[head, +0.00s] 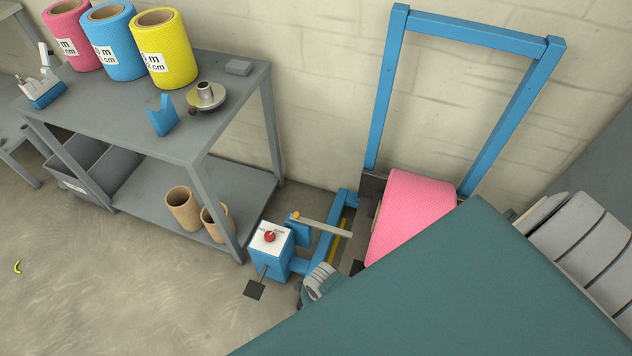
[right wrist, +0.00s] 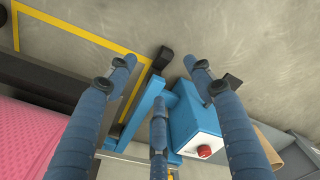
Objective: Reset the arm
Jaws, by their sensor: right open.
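My right gripper (right wrist: 160,65) is open and empty in the right wrist view, its ridged blue fingers spread above the blue floor stand. The stand (head: 317,242) lies low beside the shelf in the head view. Its box (head: 272,242) has a white top and a red button (head: 270,237); the box (right wrist: 195,125) and button (right wrist: 204,151) also show in the right wrist view. A pale bar (head: 322,226) with an orange end runs beside the box. My left gripper is not in view.
A pink roll (head: 410,205) sits beneath a tall blue frame (head: 384,95) by the wall. A grey shelf (head: 135,115) holds several items. A large teal surface (head: 460,290) covers the lower right. Open floor (head: 110,285) lies at left.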

